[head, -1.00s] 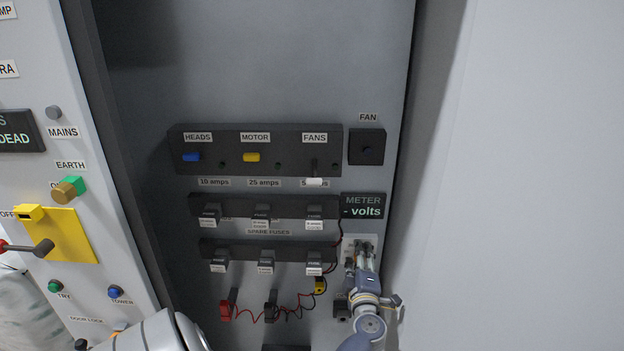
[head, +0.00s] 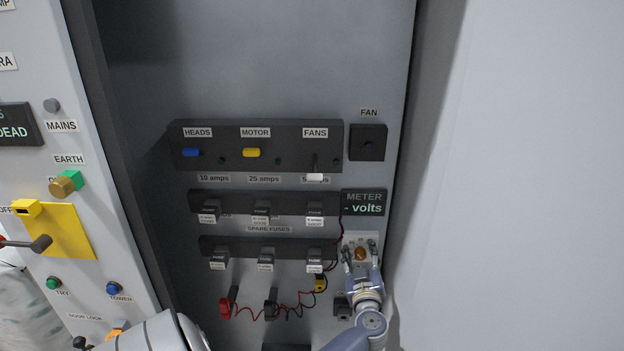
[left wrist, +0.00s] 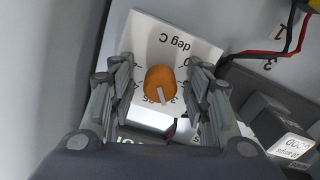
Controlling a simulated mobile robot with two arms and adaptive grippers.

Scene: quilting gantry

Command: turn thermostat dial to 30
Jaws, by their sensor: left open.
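The thermostat dial is an orange knob (head: 361,254) on a white plate (head: 372,240) below the meter display. In the left wrist view the orange knob (left wrist: 160,84) has a pale pointer mark toward the bottom of the picture, and its plate (left wrist: 150,30) reads "deg C" upside down. The scale numbers are partly hidden by the fingers. My left gripper (head: 361,257) is open, with a finger on either side of the knob. In the left wrist view its fingers (left wrist: 160,90) stand apart from the knob, with gaps on both sides. My right gripper is not seen.
The meter display (head: 363,203) is just above the dial. Rows of fuses (head: 265,255) and red and black leads (head: 270,303) lie to the left. The fan switch (head: 367,143) is higher up. A pale wall (head: 530,180) stands close on the right.

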